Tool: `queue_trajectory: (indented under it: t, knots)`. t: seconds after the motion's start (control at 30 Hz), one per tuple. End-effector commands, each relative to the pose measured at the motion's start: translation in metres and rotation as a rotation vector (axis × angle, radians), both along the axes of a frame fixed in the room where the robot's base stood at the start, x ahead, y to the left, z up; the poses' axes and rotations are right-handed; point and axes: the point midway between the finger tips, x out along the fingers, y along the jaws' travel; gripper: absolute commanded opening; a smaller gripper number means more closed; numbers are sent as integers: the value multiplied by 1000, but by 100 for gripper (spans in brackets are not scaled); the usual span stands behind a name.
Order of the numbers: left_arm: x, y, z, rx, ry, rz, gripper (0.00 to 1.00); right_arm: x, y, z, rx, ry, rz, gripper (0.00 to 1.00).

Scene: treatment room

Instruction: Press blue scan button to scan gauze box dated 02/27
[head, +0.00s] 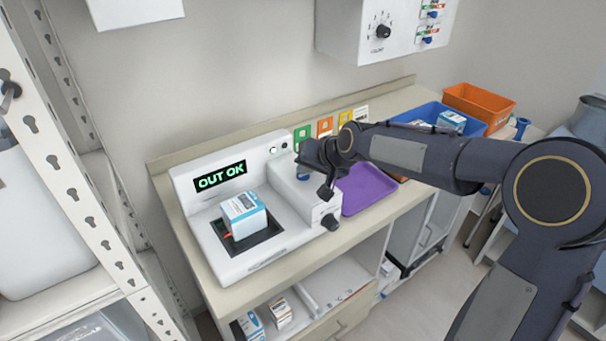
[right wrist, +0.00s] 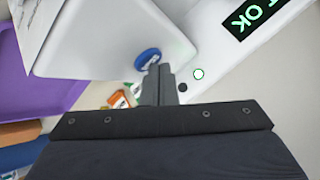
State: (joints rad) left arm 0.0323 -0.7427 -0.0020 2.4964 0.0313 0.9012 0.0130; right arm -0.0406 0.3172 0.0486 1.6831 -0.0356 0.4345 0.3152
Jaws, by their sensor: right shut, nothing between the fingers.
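A white scanner (head: 268,150) stands on the counter, its display (head: 220,176) reading "OUT OK" in green. A white and blue gauze box (head: 244,214) sits on its dark plate; its date is too small to read. The blue button (head: 303,173) is on the raised right block of the scanner, partly hidden by my right gripper (head: 306,162). In the right wrist view the blue button (right wrist: 148,58) lies at the tips of my shut, empty fingers (right wrist: 157,71). I cannot tell whether they touch. My left gripper is not in view.
A purple tray (head: 364,190) lies right of the scanner. Beyond it stand a blue bin (head: 431,112) with boxes and an orange bin (head: 478,105). A perforated rack (head: 70,150) stands at the left.

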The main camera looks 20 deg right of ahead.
Motion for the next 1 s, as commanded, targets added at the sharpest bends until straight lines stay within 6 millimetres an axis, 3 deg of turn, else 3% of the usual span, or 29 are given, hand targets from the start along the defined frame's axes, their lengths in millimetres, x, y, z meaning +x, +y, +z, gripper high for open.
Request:
queue_trajectory:
  t: [1.0]
  knots:
    - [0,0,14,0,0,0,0,0,0,18,-1,1,0,0]
